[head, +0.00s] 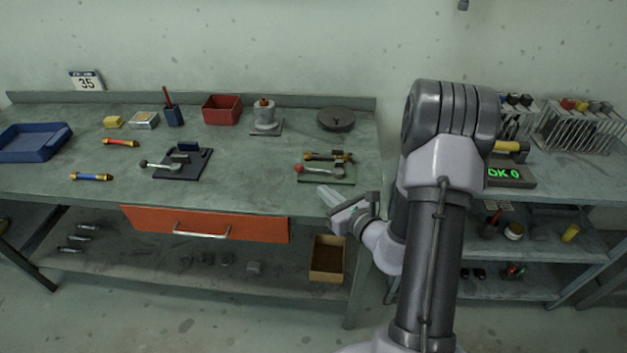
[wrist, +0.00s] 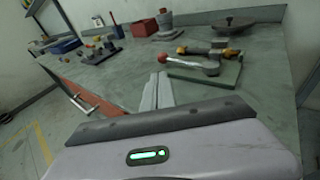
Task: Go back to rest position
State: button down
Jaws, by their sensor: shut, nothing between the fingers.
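My gripper (head: 325,193) is shut and empty, in front of the bench's right front edge. It also shows in the wrist view (wrist: 160,77), with its fingers pressed together and pointing towards the bench.
An orange drawer (head: 150,218) with a handle is under the bench (head: 240,180). Left of the valve are a dark fixture (head: 190,165), a red bin (head: 222,109) and a blue tray (head: 30,145). A round dark disc (head: 336,119) stands behind. A shelf with racks (head: 580,125) is at right.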

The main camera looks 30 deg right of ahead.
jog(key=s+a+r+n+g+y, duration=0.25)
jog(key=a+r+n, duration=0.2)
jog(key=a, duration=0.35)
jog(key=s+a+r+n+g+y, duration=0.25)
jog(key=a+r+n+y, duration=0.2)
jog(key=a, duration=0.25)
jog(key=s+a+r+n+g+y, duration=0.25)
jog(key=a+r+n, duration=0.2)
jog(key=a, duration=0.35)
jog(key=s+a+r+n+g+h, duration=0.1)
jog(key=s+a+n+g+h, duration=0.35)
jog(key=s+n, duration=0.75)
jog(key=s+d+r+n+t+h, duration=0.2)
jog(key=s+d+r+n+h, duration=0.2)
jog(key=d+n, duration=0.1)
jog(key=shift+s+d, duration=0.15)
jog(key=shift+d, duration=0.15)
